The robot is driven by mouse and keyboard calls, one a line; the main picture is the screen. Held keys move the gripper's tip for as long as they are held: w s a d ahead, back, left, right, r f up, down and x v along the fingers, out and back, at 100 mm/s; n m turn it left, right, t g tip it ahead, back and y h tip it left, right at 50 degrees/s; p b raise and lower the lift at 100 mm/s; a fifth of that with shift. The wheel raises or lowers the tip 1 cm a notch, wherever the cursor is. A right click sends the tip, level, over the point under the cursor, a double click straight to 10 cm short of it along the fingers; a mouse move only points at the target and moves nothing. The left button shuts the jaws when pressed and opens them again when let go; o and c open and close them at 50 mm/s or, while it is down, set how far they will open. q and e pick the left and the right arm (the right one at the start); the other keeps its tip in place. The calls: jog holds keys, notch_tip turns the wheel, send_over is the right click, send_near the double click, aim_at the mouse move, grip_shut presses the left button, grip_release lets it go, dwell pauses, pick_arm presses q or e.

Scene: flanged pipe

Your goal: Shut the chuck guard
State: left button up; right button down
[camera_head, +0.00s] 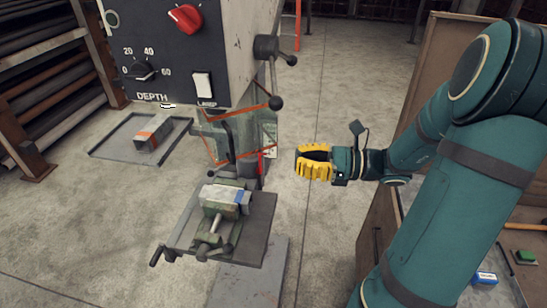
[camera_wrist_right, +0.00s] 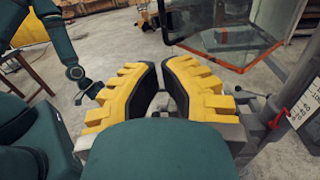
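The chuck guard (camera_head: 218,140) is a clear panel with orange edges hanging below the drill press head, above the vise. It also shows large in the right wrist view (camera_wrist_right: 232,38), beyond the fingers. From these frames I cannot tell how far it is swung. My right gripper (camera_head: 300,162) has yellow fingers with black pads and is in the air to the right of the guard, apart from it. In the wrist view (camera_wrist_right: 163,66) the fingers are nearly together with only a thin gap and nothing between them. My left gripper is not clearly seen; a teal arm shows at left in the wrist view.
The drill press head (camera_head: 170,50) fills the upper left, with a feed handle (camera_head: 276,102) on its right side. A vise (camera_head: 222,200) sits on the table below the guard. A wooden workbench (camera_head: 450,70) stands at right. Open floor lies between.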

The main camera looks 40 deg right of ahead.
aim_at(238, 123)
jog(key=x, duration=1.2)
jog(key=shift+w+a, duration=0.2)
jog(key=shift+a, duration=0.15)
jog(key=shift+w+f, duration=0.1)
